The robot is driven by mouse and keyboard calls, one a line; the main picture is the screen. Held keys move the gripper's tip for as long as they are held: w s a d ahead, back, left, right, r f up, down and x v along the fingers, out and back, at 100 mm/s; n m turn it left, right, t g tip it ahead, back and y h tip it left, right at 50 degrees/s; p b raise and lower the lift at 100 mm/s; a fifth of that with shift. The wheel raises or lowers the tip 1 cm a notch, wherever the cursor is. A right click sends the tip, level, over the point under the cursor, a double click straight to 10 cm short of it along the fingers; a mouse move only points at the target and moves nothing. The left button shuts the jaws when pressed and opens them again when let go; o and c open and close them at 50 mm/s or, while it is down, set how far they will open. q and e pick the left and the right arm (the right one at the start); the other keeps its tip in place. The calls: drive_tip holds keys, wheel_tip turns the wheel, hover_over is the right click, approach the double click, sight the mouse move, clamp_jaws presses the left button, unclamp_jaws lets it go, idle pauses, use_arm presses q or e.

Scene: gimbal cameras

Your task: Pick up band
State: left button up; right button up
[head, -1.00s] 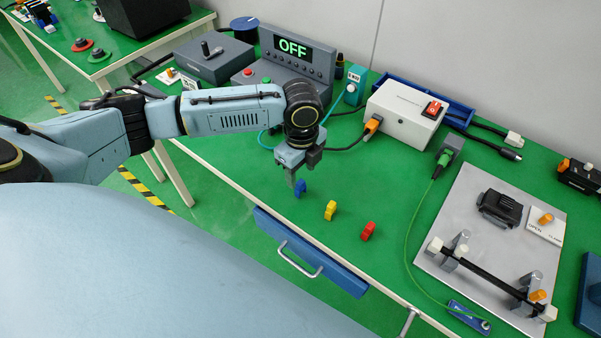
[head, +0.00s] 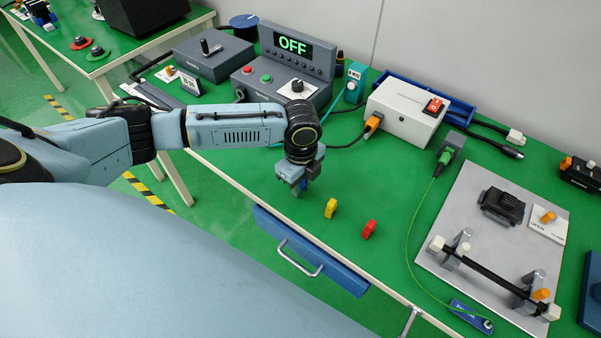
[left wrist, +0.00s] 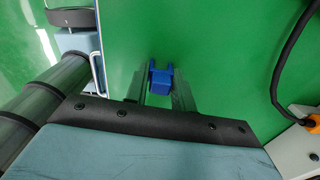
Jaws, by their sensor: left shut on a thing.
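My left gripper (head: 298,188) is over the green bench near its front edge, pointing down. In the left wrist view, its two fingers (left wrist: 160,84) are shut on a small blue piece (left wrist: 161,76). In the head view the fingers mostly hide this blue piece. I cannot tell from its shape whether it is the band. A yellow piece (head: 331,208) and a red piece (head: 369,229) of similar size stand to the right of the gripper on the bench, apart from it. My right gripper is not in view.
A grey console reading OFF (head: 292,62) stands behind the gripper. A white box with an orange-red switch (head: 407,108) is behind to the right. A grey plate (head: 470,214) with fixtures lies at the right. A blue drawer (head: 310,252) is under the front edge.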

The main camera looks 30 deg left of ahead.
use_arm(q)
wheel_tip(320, 180, up, 10)
drive_tip(key=shift+r+p, duration=0.1)
drive_tip(key=shift+p, duration=0.85)
